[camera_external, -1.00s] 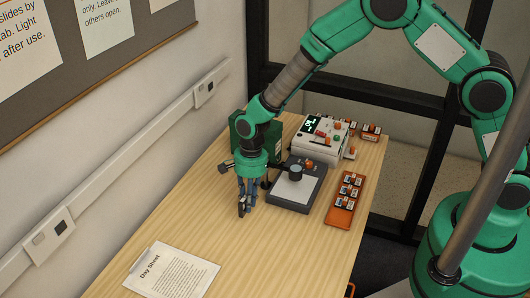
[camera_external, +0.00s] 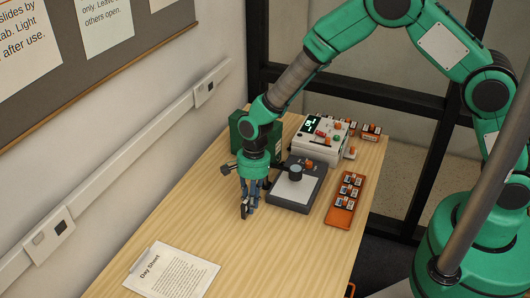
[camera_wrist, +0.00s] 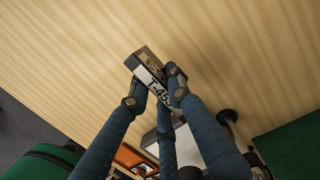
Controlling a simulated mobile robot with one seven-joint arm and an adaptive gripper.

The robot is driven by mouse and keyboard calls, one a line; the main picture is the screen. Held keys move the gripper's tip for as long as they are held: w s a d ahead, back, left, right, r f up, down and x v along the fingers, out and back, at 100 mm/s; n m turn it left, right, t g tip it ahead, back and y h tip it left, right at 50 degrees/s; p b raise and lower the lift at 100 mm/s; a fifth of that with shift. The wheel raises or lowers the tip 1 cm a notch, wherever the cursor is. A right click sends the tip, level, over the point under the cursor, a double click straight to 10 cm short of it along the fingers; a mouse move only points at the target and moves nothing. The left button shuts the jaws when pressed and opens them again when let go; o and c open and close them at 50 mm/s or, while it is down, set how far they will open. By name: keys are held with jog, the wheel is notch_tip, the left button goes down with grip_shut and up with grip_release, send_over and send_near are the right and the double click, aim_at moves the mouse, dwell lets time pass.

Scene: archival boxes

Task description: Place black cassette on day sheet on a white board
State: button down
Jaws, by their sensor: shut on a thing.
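My gripper (camera_external: 248,206) points down over the wooden table, left of the dark grey device. In the wrist view its blue fingers (camera_wrist: 158,92) are shut on the black cassette (camera_wrist: 146,66), whose white label reads something like "T-45". In the external view the cassette (camera_external: 244,211) is a small dark upright shape at the fingertips. I cannot tell if it touches the table. The day sheet (camera_external: 174,274) lies on a white board near the front of the table, with a clip at its upper left edge.
The dark grey device (camera_external: 296,190) with a light plate stands right of my gripper. An orange tray (camera_external: 342,212) of slides lies beyond it. A white machine (camera_external: 318,146) and a green box (camera_external: 240,136) stand behind. Bare wood lies between my gripper and the day sheet.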

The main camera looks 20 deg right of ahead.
jog(key=s+a, duration=0.1)
jog(key=s, duration=0.2)
jog(key=s+a+b, duration=0.1)
jog(key=s+a, duration=0.1)
jog(key=s, duration=0.1)
jog(key=s+a+b, duration=0.1)
jog(key=s+a, duration=0.1)
jog(key=s, duration=0.2)
jog(key=shift+s+a+r, duration=0.1)
jog(key=shift+a+r, duration=0.05)
jog(key=shift+a, duration=0.1)
jog(key=s+a, duration=0.1)
jog(key=s, duration=0.2)
jog(key=s+a+b, duration=0.1)
jog(key=s, duration=0.3)
jog(key=s+a+b, duration=0.1)
jog(key=s, duration=0.3)
jog(key=shift+s+a+r, duration=0.1)
jog(key=shift+a+r, duration=0.1)
jog(key=b, duration=0.3)
send_over(194, 278)
jog(key=shift+w+d+f, duration=0.2)
jog(key=shift+w+f, duration=0.05)
jog(key=shift+f, duration=0.5)
jog(key=shift+f, duration=0.1)
jog(key=shift+f+b, duration=0.65)
jog(key=shift+f, duration=1)
jog(key=shift+f, duration=0.15)
